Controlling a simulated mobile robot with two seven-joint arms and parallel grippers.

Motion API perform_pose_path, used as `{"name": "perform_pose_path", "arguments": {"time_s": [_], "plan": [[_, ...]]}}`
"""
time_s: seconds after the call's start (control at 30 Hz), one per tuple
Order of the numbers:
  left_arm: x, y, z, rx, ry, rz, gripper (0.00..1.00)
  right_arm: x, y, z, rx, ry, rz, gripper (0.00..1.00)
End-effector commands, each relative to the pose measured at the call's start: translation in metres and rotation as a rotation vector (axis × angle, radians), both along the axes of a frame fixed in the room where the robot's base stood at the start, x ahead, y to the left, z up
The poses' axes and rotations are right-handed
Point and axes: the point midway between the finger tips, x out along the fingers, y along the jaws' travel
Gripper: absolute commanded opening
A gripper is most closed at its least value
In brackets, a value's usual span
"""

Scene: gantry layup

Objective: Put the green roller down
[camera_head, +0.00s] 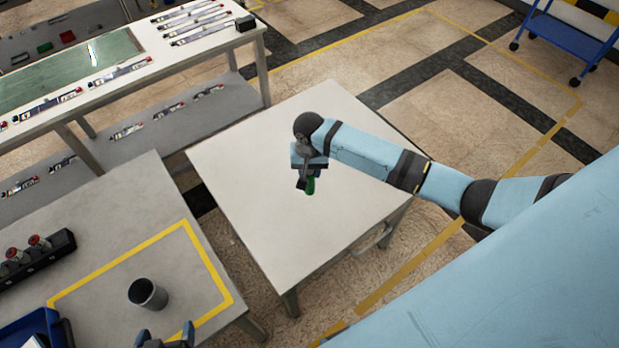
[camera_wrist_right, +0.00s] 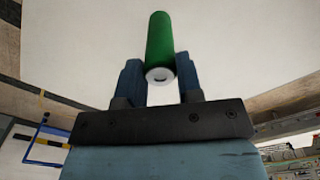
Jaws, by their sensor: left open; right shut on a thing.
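The green roller (camera_wrist_right: 160,42) is between the two blue fingers of my right gripper (camera_wrist_right: 160,80), which is shut on it. In the head view the green roller (camera_head: 310,186) shows just below my right gripper (camera_head: 306,178), over the middle of a white table (camera_head: 262,132). I cannot tell whether the roller touches the table top. The roller's white end face points toward the wrist in the wrist view. My left gripper (camera_head: 166,341) is open at the bottom edge of the head view, over the grey table, and only partly visible.
A grey cup (camera_head: 147,294) stands inside a yellow-taped area on the grey table (camera_head: 108,212) at lower left. A black rack with red knobs (camera_head: 35,252) and a blue bin (camera_head: 35,329) are beside it. The white table is otherwise clear. A blue cart (camera_head: 566,45) stands far right.

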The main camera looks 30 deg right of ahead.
Motion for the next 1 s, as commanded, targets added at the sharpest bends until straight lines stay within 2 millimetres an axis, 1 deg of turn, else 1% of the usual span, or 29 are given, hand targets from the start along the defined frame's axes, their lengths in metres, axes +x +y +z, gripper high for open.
{"name": "perform_pose_path", "arguments": {"time_s": [0.23, 0.43, 0.8, 0.83, 0.93, 1.0], "plan": [[0.0, 0.0, 0.0, -0.001, 0.0, -0.001, 0.9, 0.0, 0.0, -0.019, 0.0, 0.0, 0.0, 0.0], [-0.001, -0.001, 0.0, -0.002, 0.002, -0.002, 0.9, 0.0, 0.0, -0.045, -0.001, 0.0, -0.001, 0.0], [-0.001, -0.002, 0.0, -0.002, 0.003, -0.002, 0.9, 0.0, 0.0, -0.05, 0.0, -0.001, 0.0, 0.0], [-0.001, -0.002, 0.0, -0.003, 0.003, -0.001, 0.9, 0.0, 0.0, -0.051, 0.0, -0.001, 0.0, 0.35], [-0.001, -0.002, 0.0, -0.003, 0.003, -0.001, 0.9, 0.0, 0.0, -0.05, 0.0, -0.001, 0.0, 0.58], [-0.001, -0.002, 0.0, -0.003, 0.003, -0.001, 0.9, 0.0, 0.0, -0.05, 0.0, -0.001, 0.0, 0.59]]}}
